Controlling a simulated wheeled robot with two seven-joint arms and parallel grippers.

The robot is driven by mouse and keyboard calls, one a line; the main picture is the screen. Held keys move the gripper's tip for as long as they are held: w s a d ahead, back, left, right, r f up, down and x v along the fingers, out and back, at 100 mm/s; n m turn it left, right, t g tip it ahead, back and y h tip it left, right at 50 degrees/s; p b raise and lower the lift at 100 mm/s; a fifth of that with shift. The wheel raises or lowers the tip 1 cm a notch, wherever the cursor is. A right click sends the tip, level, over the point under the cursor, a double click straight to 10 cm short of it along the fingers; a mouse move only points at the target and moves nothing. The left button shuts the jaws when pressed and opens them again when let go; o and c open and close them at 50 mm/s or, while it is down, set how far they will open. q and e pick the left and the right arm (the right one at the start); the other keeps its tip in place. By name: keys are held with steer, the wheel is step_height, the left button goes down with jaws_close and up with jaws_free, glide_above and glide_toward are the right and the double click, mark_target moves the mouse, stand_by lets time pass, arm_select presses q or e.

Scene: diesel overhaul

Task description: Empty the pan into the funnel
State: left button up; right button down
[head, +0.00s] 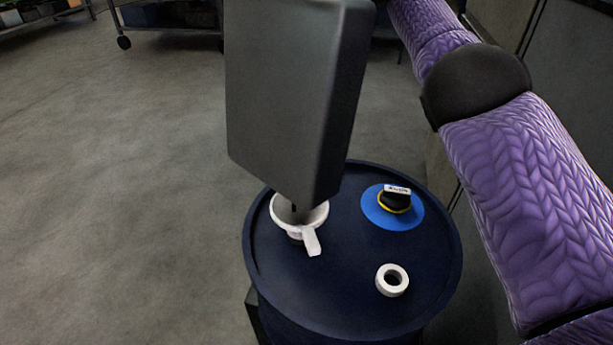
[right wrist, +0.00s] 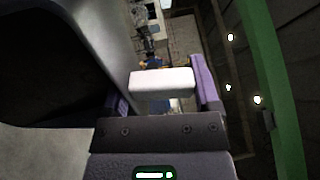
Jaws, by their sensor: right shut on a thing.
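The dark grey pan (head: 290,95) is tipped steeply on end in the head view, one lower corner over the white funnel (head: 318,218). The funnel stands on the dark blue drum (head: 340,285), with a pale tab toward the front. A small dark patch shows between the corner and the funnel; I cannot tell whether it is flowing liquid. In the right wrist view my right gripper (right wrist: 162,88) is shut on the pan's white handle (right wrist: 165,80), the pan's grey side (right wrist: 105,35) to the left. The pan's inside is in shadow. My left gripper is out of view.
On the drum top lie a blue disc (head: 372,211) with a black and yellow cap (head: 394,202) and a white ring (head: 381,283). Open grey floor (head: 110,190) lies left of the drum. A wheeled cart (head: 165,28) stands at the back.

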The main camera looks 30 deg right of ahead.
steer(key=shift+d+f+b, duration=0.3)
steer(key=shift+b, duration=0.35)
steer(key=shift+s+d+y, duration=0.1)
steer(key=shift+d+y, duration=0.05)
steer(key=shift+y, duration=0.15)
steer(key=shift+d+r, duration=0.15)
steer(key=shift+r, duration=0.1)
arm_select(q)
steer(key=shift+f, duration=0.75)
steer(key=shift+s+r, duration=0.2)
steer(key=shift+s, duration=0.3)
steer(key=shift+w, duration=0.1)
